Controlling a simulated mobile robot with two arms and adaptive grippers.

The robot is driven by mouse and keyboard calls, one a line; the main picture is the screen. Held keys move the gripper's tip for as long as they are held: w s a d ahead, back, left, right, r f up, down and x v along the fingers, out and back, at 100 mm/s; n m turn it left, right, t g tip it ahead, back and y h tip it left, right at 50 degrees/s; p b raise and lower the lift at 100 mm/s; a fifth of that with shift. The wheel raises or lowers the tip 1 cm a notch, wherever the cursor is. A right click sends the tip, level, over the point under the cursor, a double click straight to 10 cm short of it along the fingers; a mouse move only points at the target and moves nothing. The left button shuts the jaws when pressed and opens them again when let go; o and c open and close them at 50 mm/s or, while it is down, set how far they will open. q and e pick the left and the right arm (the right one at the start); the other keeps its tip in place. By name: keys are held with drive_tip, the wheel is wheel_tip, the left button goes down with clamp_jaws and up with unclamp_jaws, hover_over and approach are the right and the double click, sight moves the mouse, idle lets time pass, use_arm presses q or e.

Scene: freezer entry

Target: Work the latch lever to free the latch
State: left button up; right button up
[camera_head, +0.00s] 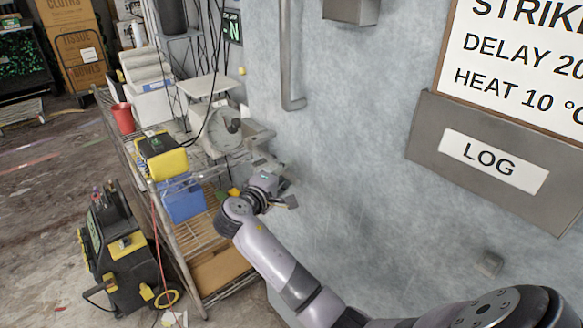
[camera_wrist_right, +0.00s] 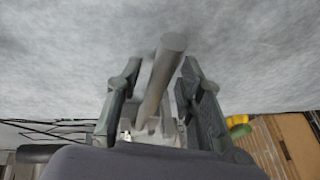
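In the wrist view, a grey rounded bar, which looks like the latch lever (camera_wrist_right: 163,75), runs between the two fingers of my right gripper (camera_wrist_right: 158,78). The fingers stand apart, one on each side of it; I cannot tell whether either touches it. The bar's lower end goes down behind the gripper body. In the head view, my right gripper (camera_head: 285,190) is close to the pale freezer wall (camera_head: 350,180), beside grey hardware (camera_head: 262,163) that it partly hides. The lever cannot be made out clearly there. My left gripper is not in view.
A vertical handle bar (camera_head: 286,50) is on the wall above. A grey LOG box (camera_head: 493,165) and a notice board (camera_head: 520,60) hang at the right. A wire rack (camera_head: 188,232) with a yellow case (camera_head: 162,160) and blue bin (camera_head: 183,201) stands left of the gripper.

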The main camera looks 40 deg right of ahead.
drive_tip(key=shift+s+a+r, duration=0.1)
drive_tip(key=shift+a, duration=0.1)
drive_tip(key=shift+c, duration=0.2)
clamp_jaws()
idle(0.6)
